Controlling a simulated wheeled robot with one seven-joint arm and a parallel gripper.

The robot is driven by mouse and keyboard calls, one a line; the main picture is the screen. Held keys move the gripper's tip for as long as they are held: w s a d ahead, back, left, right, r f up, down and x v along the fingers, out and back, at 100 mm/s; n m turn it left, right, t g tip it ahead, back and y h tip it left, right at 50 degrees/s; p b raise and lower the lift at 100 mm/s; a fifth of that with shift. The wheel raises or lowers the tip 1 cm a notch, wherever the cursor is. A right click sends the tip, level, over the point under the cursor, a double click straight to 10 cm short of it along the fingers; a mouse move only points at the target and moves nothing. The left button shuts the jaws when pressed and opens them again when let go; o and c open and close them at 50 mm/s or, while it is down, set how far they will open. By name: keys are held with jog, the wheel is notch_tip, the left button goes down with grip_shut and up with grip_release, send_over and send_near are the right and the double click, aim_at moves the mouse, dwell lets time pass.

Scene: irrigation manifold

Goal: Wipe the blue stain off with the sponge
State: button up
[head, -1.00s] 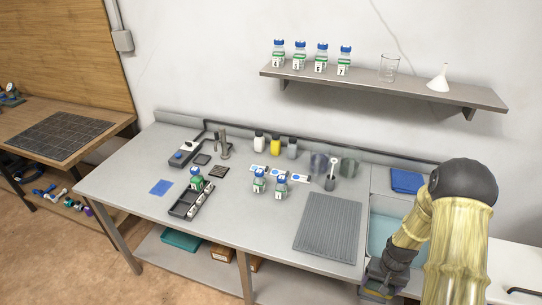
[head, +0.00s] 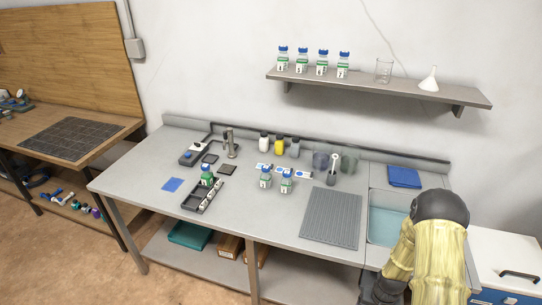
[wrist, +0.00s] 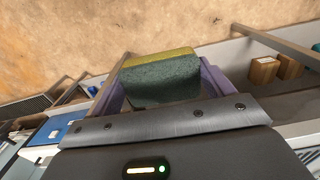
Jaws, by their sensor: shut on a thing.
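A flat blue patch (head: 172,184), which looks like the stain, lies on the left part of the grey workbench (head: 130,176). The sponge (wrist: 160,85), dark green with a yellow layer, is held between the purple fingers of my gripper (wrist: 162,84) in the wrist view. My gripper is shut on it, over the floor in front of the bench. In the head view my arm hangs at the lower right, and the sponge cannot be made out there. My gripper is far from the blue patch.
A black tray with bottles (head: 203,195), two loose bottles (head: 265,178) and a ribbed grey mat (head: 331,217) stand on the bench. A sink (head: 388,222) and a folded blue cloth (head: 404,177) are at right.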

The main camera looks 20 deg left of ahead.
jog(key=s+f, duration=0.3)
jog(key=f, duration=0.3)
jog(key=shift+f, duration=0.4)
jog(key=shift+a, duration=0.2)
